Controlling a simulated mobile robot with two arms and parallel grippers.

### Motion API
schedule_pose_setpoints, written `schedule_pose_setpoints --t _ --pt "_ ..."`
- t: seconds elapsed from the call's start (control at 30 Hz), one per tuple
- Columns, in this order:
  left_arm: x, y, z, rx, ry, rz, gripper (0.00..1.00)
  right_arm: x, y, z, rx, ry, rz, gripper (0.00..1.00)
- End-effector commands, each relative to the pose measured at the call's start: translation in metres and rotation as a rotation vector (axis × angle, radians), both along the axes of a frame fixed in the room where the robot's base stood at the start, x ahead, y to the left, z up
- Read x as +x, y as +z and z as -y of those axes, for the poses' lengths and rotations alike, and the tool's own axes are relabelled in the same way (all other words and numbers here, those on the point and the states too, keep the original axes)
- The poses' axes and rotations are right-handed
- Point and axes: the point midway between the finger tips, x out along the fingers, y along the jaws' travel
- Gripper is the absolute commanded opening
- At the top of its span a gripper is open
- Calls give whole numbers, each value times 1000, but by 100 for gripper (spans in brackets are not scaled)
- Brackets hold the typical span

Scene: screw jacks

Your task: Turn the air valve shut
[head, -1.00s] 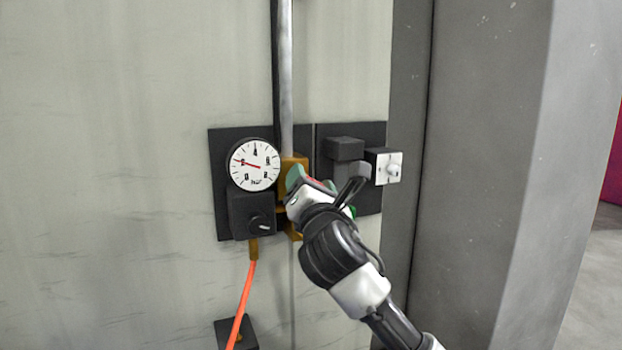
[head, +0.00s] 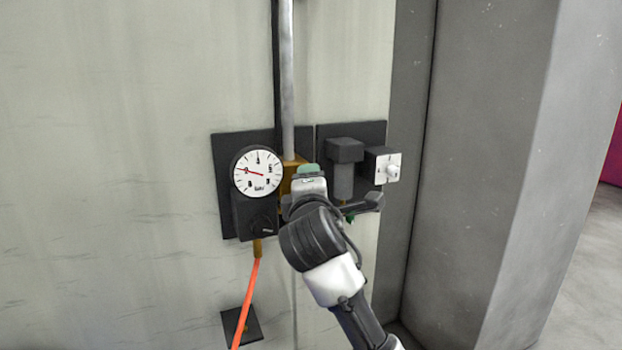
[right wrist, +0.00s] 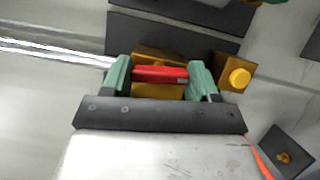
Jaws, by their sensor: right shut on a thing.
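The air valve has a brass body (head: 291,168) at the lower end of a vertical grey pipe (head: 287,80), and it also shows in the right wrist view (right wrist: 150,58). Its red handle (right wrist: 160,74) lies between the two green fingers of my right gripper (right wrist: 160,80), which is shut on it. In the right wrist view the red handle runs roughly in line with the pipe. In the head view my right gripper (head: 307,174) covers the handle and most of the valve body. My left gripper is in neither view.
A round white gauge (head: 257,172) with a red needle sits close left of the valve, above a black knob (head: 264,223) and an orange hose (head: 246,300). To the right are a dark-capped grey cylinder (head: 344,180), a white switch box (head: 386,167) and a grey pillar (head: 490,180).

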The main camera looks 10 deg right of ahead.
Motion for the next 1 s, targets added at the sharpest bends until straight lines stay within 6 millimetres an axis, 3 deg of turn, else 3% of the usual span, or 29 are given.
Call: schedule_pose_setpoints --t 0.3,0.87,0.9,0.93,1.0 --pt "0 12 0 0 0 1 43 0 0 0 121 0 -28 36" --pt "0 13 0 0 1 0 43 0 -2 0 145 0 -33 36" --pt "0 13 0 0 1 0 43 0 -2 0 145 1 -32 66" --pt "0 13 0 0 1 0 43 0 -2 0 145 1 -32 70" --pt "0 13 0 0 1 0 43 0 -1 0 144 1 -31 70"
